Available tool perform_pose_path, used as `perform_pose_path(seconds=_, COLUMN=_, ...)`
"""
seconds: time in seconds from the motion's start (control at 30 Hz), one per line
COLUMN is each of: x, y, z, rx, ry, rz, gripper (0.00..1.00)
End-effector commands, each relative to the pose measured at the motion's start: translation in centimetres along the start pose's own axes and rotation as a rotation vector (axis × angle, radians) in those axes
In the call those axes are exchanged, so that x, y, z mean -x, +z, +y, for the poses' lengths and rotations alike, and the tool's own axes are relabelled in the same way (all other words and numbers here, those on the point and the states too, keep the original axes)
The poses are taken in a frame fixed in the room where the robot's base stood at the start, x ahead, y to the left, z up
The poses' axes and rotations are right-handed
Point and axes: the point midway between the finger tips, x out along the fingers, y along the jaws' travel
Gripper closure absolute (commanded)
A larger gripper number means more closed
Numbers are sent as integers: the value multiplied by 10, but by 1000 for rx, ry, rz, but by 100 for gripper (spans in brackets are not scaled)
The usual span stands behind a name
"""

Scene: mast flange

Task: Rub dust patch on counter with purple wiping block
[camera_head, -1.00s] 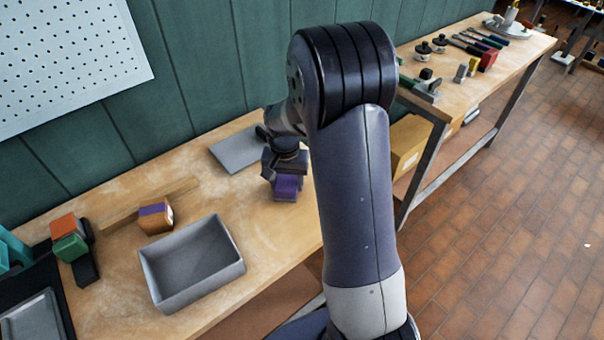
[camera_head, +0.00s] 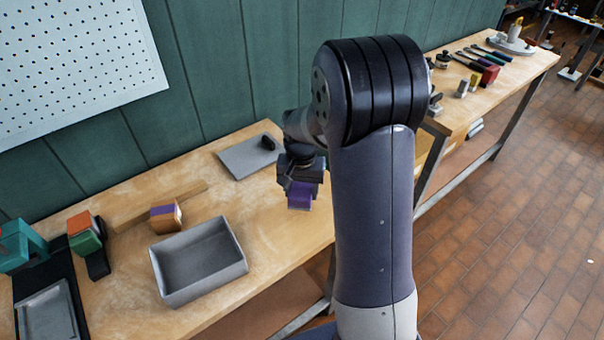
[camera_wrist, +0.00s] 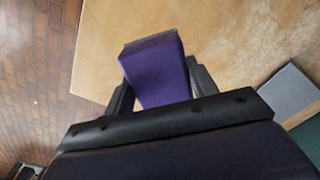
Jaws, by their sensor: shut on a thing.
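The purple wiping block (camera_head: 300,195) is held in my gripper (camera_head: 301,184), near the right end of the wooden counter (camera_head: 275,232). In the wrist view the purple block (camera_wrist: 157,72) sits between the two dark fingers of my gripper (camera_wrist: 160,88), with a grey strip along its far end. I cannot tell whether the block touches the counter. Pale, dusty smears (camera_wrist: 235,38) show on the wood beyond the block in the wrist view; the edges of the dust patch are not clear. My arm hides part of the counter's right end.
A grey open bin (camera_head: 200,270) stands at the counter's front. An orange and purple block (camera_head: 165,217) is beside a wooden strip (camera_head: 150,208). A grey plate (camera_head: 247,157) lies near the wall. Stacked orange and green blocks (camera_head: 84,232) are at left.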

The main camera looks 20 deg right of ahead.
Motion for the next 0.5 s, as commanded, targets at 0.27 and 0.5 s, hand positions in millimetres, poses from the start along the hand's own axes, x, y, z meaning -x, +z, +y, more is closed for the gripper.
perform_pose_path(seconds=0.27, x=29, y=0, z=2, rx=1, ry=-1, rz=1, gripper=70)
perform_pose_path(seconds=0.5, x=39, y=0, z=4, rx=2, ry=-1, rz=1, gripper=70)
